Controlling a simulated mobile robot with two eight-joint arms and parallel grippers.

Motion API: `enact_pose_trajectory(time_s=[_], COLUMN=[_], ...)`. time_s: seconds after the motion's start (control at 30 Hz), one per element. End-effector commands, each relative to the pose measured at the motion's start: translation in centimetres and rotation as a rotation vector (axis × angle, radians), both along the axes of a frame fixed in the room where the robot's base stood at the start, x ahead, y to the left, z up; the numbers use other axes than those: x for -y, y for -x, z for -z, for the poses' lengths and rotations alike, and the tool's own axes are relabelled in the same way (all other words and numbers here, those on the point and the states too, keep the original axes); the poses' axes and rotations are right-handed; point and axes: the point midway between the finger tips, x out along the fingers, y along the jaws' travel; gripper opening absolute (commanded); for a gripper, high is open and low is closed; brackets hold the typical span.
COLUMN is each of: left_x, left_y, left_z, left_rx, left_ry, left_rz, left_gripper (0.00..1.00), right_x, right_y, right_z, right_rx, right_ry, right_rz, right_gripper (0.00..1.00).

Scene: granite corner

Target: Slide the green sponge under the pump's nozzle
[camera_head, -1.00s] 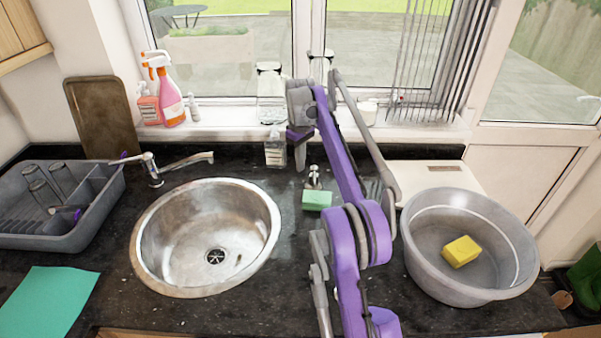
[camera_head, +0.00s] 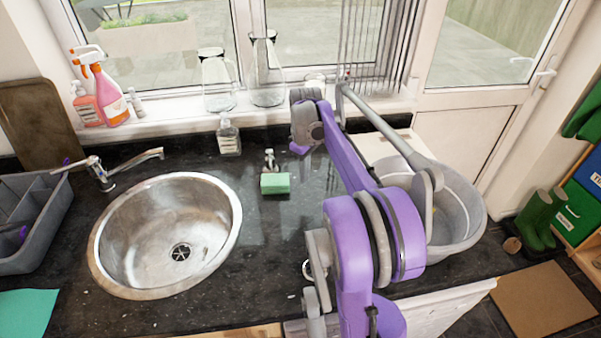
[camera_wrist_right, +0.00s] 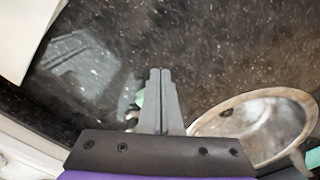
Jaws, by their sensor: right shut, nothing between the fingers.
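The green sponge (camera_head: 275,183) lies flat on the dark worktop, right of the sink. The small chrome pump (camera_head: 270,160) stands just behind it, its nozzle toward the sponge's back edge. I cannot tell whether the nozzle is over the sponge. My right gripper (camera_head: 300,148) is to the right of the pump and apart from the sponge; its fingers are mostly hidden in the head view. In the right wrist view my right gripper's fingers (camera_wrist_right: 161,75) are shut and empty, partly covering the green sponge (camera_wrist_right: 140,97). My left gripper is not in view.
The round steel sink (camera_head: 165,235) is left of the sponge. A soap bottle (camera_head: 229,136) stands behind, left of the pump. A grey basin (camera_head: 462,205) is on the right, partly behind my arm. The worktop in front of the sponge is clear.

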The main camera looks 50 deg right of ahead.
Motion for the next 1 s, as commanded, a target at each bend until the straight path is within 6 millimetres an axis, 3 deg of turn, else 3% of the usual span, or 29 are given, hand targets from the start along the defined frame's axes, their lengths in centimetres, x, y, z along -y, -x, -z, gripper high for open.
enact_pose_trajectory(time_s=[0.2, 0.37, 0.6, 1.0], left_x=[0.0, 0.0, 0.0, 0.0], left_y=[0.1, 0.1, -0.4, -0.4], left_z=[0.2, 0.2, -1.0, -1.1], left_rx=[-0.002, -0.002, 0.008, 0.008], left_ry=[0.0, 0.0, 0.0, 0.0], left_rz=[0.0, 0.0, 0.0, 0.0], left_gripper=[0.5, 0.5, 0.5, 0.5], right_x=[0.0, 0.0, -0.3, -0.3], right_y=[0.0, -0.3, -3.6, -4.1], right_z=[4.9, 7.8, 7.3, 7.5], right_rx=[0.0, 0.0, 0.002, 0.0], right_ry=[0.0, 0.0, 0.0, 0.0], right_rz=[0.0, -0.002, -0.002, 0.0], right_gripper=[0.0, 0.0, 0.0, 0.0])
